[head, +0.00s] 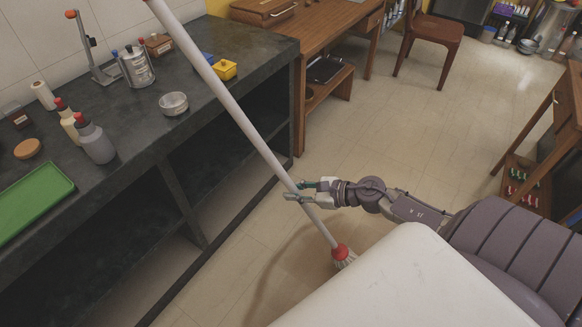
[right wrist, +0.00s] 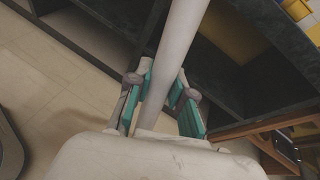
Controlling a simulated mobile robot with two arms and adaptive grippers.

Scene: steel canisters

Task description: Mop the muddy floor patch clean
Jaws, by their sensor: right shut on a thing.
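My right gripper (head: 302,191) is shut around the lower handle, above the collar. In the right wrist view the green-padded fingers (right wrist: 162,105) flank the handle (right wrist: 178,50). A faint brownish area (head: 292,270) shows on the floor left of the mop head; I cannot tell mud from shadow. My body hides part of that floor. My left gripper is not in view.
A dark bench (head: 110,120) on the left holds bottles, a steel canister (head: 136,66), a bowl (head: 173,103) and a green tray (head: 33,203). A wooden desk (head: 285,35) and chair (head: 432,36) stand behind. Open tiled floor (head: 420,130) lies between them and a right-hand table.

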